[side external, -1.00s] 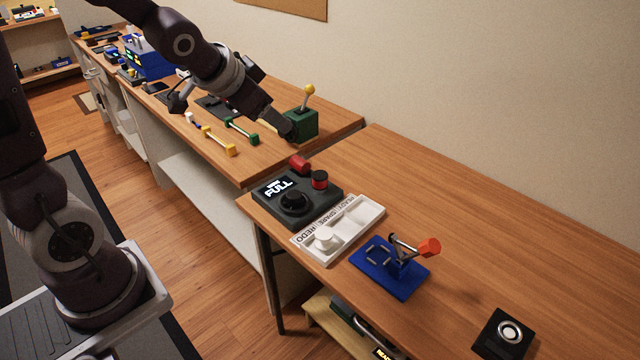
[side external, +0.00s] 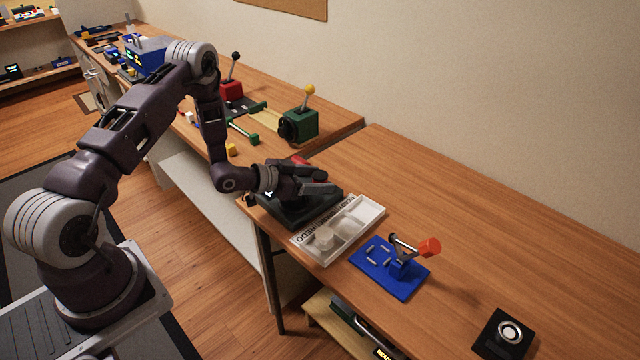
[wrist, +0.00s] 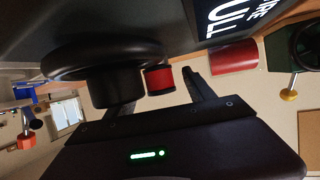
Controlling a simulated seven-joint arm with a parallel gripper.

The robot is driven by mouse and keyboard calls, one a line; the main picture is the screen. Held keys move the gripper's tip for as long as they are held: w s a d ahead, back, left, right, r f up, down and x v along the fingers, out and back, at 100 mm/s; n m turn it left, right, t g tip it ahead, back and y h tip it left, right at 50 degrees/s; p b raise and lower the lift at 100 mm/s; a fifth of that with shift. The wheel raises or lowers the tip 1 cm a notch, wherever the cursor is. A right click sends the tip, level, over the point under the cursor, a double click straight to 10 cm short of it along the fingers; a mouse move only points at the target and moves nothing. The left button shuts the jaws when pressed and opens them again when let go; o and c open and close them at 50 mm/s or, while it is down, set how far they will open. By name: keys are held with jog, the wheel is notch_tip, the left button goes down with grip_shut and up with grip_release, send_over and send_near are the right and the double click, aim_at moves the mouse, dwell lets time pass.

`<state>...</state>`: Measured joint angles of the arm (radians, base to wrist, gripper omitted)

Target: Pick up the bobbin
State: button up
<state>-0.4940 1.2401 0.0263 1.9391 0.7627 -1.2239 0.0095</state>
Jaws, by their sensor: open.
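My gripper (side external: 331,181) is open over the black box (side external: 310,212), low and nearly level; it hides much of the box top in the side view. In the wrist view (wrist: 160,92) a black flanged round piece (wrist: 103,68), spool-like, sits on the box close to the fingers, overlapping the left one. A red-and-black cylinder (wrist: 160,79) shows between the fingers, farther off. A white round piece (side external: 324,237) lies in the near end of the white tray (side external: 364,224). I cannot tell for sure which piece is the bobbin.
The blue stand (side external: 392,273) with a red-ended lever and a black plate (side external: 505,334) stand to the right. A green lever box (side external: 301,123) stands behind. The right bench's back is clear.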

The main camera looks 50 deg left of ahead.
aim_at(318, 177)
jog(key=shift+w+d+f, duration=0.1)
jog(key=shift+w+f, duration=0.05)
jog(key=shift+w, duration=0.2)
grip_shut()
notch_tip(318, 177, up, 12)
jog(key=s+d+r, duration=0.6)
jog(key=s+r, duration=0.4)
jog(key=r, duration=0.1)
jog(key=shift+s+d+r, duration=0.25)
jog(key=shift+s+d, duration=0.1)
